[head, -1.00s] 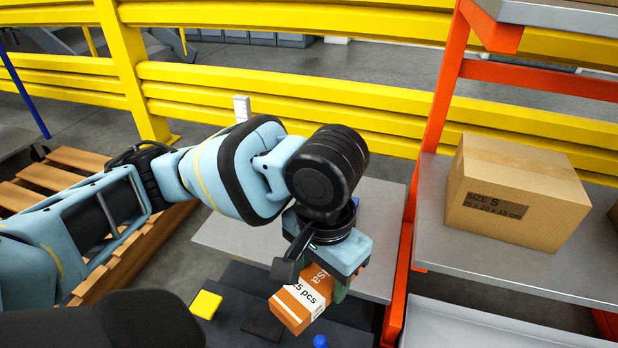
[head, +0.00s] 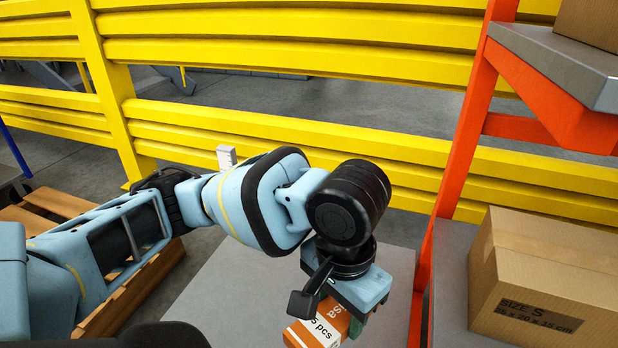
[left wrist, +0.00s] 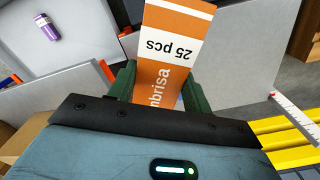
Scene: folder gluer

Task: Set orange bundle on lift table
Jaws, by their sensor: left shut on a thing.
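The orange bundle (head: 323,332), with a white "25 pcs" band, hangs under my left gripper (head: 340,322). Its lower part is cut off by the frame edge. In the left wrist view the bundle (left wrist: 172,62) sits between the two green fingers of my left gripper (left wrist: 165,88), which is shut on it. A flat grey top, which looks like the lift table (head: 225,285), lies behind and left of the bundle in the head view. In the left wrist view a grey top (left wrist: 258,60) lies beyond the bundle; the gap between them is unclear. My right gripper is not in view.
An orange rack post (head: 455,150) stands right of my left gripper. Its shelf holds a cardboard box (head: 545,270). A yellow guard rail (head: 290,40) runs behind. A wooden pallet (head: 60,200) is at left. A purple bottle (left wrist: 47,27) lies on a grey surface in the left wrist view.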

